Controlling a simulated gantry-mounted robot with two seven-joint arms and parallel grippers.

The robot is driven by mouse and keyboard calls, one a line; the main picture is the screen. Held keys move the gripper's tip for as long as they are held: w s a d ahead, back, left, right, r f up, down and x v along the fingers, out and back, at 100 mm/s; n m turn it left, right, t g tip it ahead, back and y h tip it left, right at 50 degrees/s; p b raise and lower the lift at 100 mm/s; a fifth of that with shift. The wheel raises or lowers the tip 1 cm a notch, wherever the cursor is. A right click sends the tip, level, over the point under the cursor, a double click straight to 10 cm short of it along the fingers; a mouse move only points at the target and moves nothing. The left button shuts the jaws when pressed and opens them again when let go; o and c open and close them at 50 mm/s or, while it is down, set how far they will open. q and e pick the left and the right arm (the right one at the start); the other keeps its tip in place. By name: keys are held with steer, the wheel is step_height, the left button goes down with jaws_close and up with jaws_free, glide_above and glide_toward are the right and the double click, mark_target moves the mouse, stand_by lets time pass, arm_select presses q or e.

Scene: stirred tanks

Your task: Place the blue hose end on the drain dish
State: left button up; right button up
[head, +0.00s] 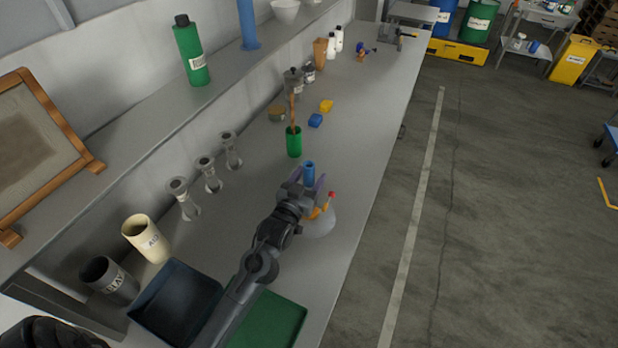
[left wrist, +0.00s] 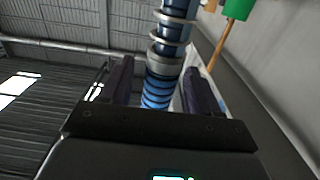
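The blue hose end (head: 309,172) stands upright in the head view, between the fingers of my left gripper (head: 310,184). In the left wrist view the blue ribbed hose end (left wrist: 165,55) has metal rings and lies between the two dark fingers (left wrist: 158,85). A gap shows between the hose and the left-hand finger, so the gripper looks open around it. The hose's lower part is hidden by the gripper. My right gripper is not in view.
A pale rounded vessel (head: 319,222) with orange and red parts is beside my left gripper. A green cup (head: 293,145) with a brown stick stands just beyond. Dark (head: 212,290) and green (head: 291,324) trays are near.

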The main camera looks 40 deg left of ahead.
arm_select(q)
steer(key=shift+r, duration=0.2)
steer(key=v, duration=1.2)
stand_by(0.4)
